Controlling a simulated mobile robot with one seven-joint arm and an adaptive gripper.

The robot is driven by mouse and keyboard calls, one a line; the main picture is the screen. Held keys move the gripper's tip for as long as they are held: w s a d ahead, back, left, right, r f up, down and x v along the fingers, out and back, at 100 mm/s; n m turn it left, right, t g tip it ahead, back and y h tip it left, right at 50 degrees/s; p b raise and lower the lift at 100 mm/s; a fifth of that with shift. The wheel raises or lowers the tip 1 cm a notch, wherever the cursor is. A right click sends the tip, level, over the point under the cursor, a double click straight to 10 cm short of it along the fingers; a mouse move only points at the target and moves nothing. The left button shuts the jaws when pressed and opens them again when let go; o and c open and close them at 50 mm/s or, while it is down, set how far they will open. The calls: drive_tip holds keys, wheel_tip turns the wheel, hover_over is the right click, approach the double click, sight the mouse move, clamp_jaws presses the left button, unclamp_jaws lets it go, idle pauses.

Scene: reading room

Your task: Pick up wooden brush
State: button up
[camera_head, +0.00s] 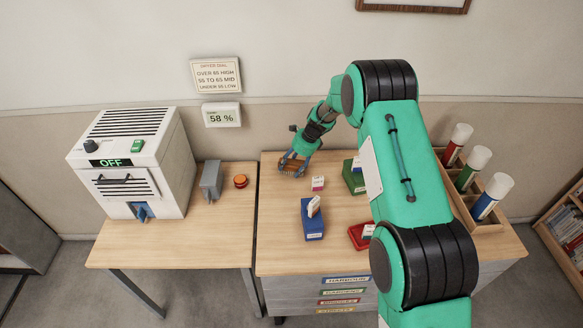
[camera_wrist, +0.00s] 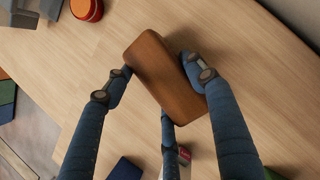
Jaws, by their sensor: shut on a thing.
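The wooden brush (camera_wrist: 166,72) is a brown block with rounded edges, seen large between my fingers in the wrist view. It also shows small under my gripper in the camera_head view (camera_head: 291,171), at the back left of the right-hand table. My gripper (camera_head: 293,164) is shut on the brush, with blue-grey fingers at its left and right sides in the wrist view (camera_wrist: 158,68). The brush's underside is hidden, and I cannot tell whether it touches the tabletop.
A white machine (camera_head: 136,160) reading OFF stands on the left table (camera_head: 180,245), beside a grey block (camera_head: 211,178) and an orange puck (camera_head: 240,181). Blue (camera_head: 312,227), green (camera_head: 352,178) and red (camera_head: 357,237) holders stand right of my gripper. A rack (camera_head: 457,200) holds capped tubes.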

sight(291, 163)
drive_tip(key=shift+r, duration=0.2)
wheel_tip(291, 163, up, 10)
drive_tip(key=shift+r+p, duration=0.1)
drive_tip(key=shift+p, duration=0.8)
